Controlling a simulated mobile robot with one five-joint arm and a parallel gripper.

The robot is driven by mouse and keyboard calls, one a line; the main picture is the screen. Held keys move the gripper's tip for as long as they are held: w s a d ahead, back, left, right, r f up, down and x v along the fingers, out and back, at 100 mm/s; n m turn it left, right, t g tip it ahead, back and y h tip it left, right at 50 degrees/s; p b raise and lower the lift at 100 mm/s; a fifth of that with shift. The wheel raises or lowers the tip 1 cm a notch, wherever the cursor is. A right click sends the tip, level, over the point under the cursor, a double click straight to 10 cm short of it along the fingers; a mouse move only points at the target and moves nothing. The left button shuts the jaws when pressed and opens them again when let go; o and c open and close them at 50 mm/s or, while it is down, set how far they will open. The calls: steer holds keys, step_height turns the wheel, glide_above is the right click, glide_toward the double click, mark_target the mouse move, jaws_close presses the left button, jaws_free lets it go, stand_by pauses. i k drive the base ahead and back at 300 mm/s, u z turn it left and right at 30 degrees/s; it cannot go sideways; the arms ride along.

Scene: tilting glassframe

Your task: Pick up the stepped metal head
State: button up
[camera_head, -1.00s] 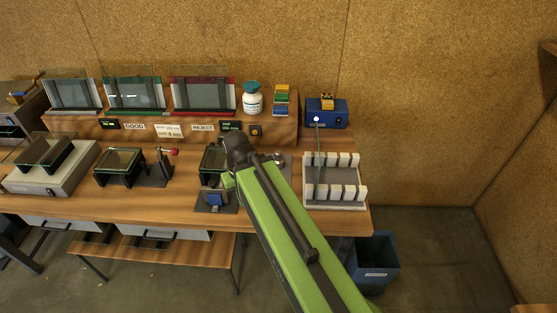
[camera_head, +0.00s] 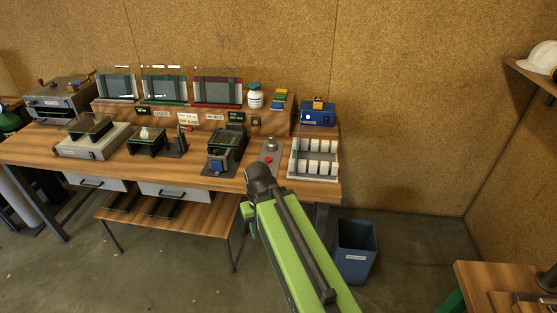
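A small silvery knob-like piece (camera_head: 271,145) stands on a grey plate with a red button, on the right part of the workbench. It may be the stepped metal head, but it is too small to tell its steps. A pale shiny piece (camera_head: 144,133) also shows on a black stand further left. My green arm reaches up from the bottom of the picture, its dark joint just in front of the bench edge below the grey plate. My gripper's fingers do not show; the arm hides what lies behind it.
The wooden workbench (camera_head: 215,183) carries a white slotted rack (camera_head: 314,175), a blue box (camera_head: 318,118) and a black glass-topped fixture (camera_head: 225,147). Glass frames and a white bottle (camera_head: 255,97) stand on the rear shelf. A blue bin (camera_head: 355,250) stands on the floor, right of the bench.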

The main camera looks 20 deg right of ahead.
mark_target(273, 145)
steer(key=u, duration=0.4)
steer(key=i, duration=0.35)
steer(key=u, duration=0.55)
steer(key=i, duration=2)
steer(key=z, duration=0.7)
